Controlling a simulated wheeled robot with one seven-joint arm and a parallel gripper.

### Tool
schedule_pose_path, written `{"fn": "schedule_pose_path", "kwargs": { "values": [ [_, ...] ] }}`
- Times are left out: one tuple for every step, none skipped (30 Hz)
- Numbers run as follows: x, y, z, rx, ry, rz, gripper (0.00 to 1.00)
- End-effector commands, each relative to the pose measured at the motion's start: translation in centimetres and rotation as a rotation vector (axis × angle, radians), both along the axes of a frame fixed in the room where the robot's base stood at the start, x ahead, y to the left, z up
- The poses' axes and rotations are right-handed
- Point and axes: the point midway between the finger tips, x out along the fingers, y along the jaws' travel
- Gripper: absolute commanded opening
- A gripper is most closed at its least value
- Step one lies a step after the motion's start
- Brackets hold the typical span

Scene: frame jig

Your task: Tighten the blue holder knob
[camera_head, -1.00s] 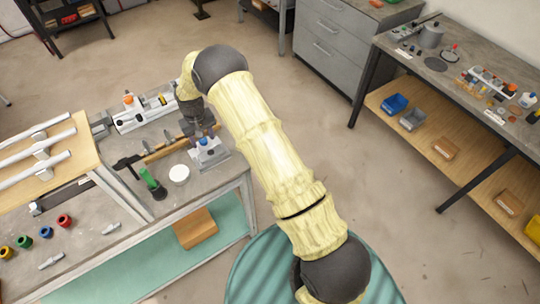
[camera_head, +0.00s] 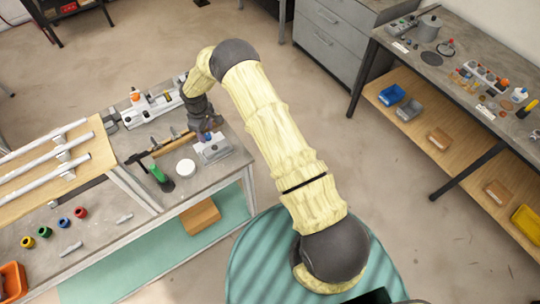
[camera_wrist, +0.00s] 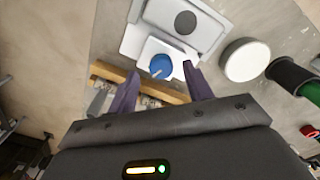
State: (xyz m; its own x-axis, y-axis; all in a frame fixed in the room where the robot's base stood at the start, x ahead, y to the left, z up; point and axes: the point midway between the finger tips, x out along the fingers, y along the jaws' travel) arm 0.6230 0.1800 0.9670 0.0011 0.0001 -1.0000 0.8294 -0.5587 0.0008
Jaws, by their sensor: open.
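The blue holder knob (camera_wrist: 161,66) shows in the wrist view, on the white block of a grey and white holder (camera_wrist: 172,22). A light mark or pointer runs from the knob's middle toward its lower left. My gripper (camera_wrist: 160,78) is open, with one purple finger on each side of the knob and clear gaps between. I cannot tell how far the fingertips stand above it. In the head view the holder (camera_head: 213,150) sits near the right end of the workbench, and my gripper (camera_head: 205,125) is over it, with the fingers hard to make out.
A white disc (camera_head: 185,167) and a green-handled tool (camera_head: 158,174) are close to the holder. A wooden strip (camera_wrist: 180,95) passes beneath my fingers. Coloured rings (camera_head: 63,223) lie at the lower left. A frame of white bars (camera_head: 65,155) stands left on a wooden board.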

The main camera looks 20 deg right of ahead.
Motion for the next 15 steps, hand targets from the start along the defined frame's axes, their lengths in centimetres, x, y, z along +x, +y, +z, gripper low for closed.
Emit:
{"fn": "schedule_pose_path", "kwargs": {
  "values": [
    [0.0,0.0,0.4,0.0,-0.001,0.0,0.51],
    [0.0,0.0,0.7,0.0,-0.001,0.0,0.51],
    [0.0,0.0,1.2,0.0,-0.001,-0.001,0.51],
    [0.0,0.0,1.7,0.001,-0.002,-0.001,0.51],
    [0.0,0.0,2.0,0.001,-0.001,-0.001,0.51],
    [0.0,0.0,2.7,0.0,-0.001,-0.001,0.51],
    [0.0,0.0,3.1,0.001,-0.002,-0.001,0.51],
    [0.0,0.0,3.6,0.001,-0.003,-0.001,0.51],
    [0.0,0.0,4.2,0.0,-0.001,-0.001,0.51],
    [0.0,0.0,4.7,0.001,-0.002,-0.001,0.51],
    [0.0,0.1,5.2,0.001,-0.002,-0.001,0.51],
    [0.0,0.0,5.8,0.001,-0.001,-0.002,0.51],
    [0.0,0.0,6.3,0.001,-0.002,-0.002,0.51],
    [0.0,0.0,6.8,0.001,-0.002,-0.003,0.51],
    [0.0,0.0,7.4,0.001,-0.002,-0.003,0.51]
  ]
}}
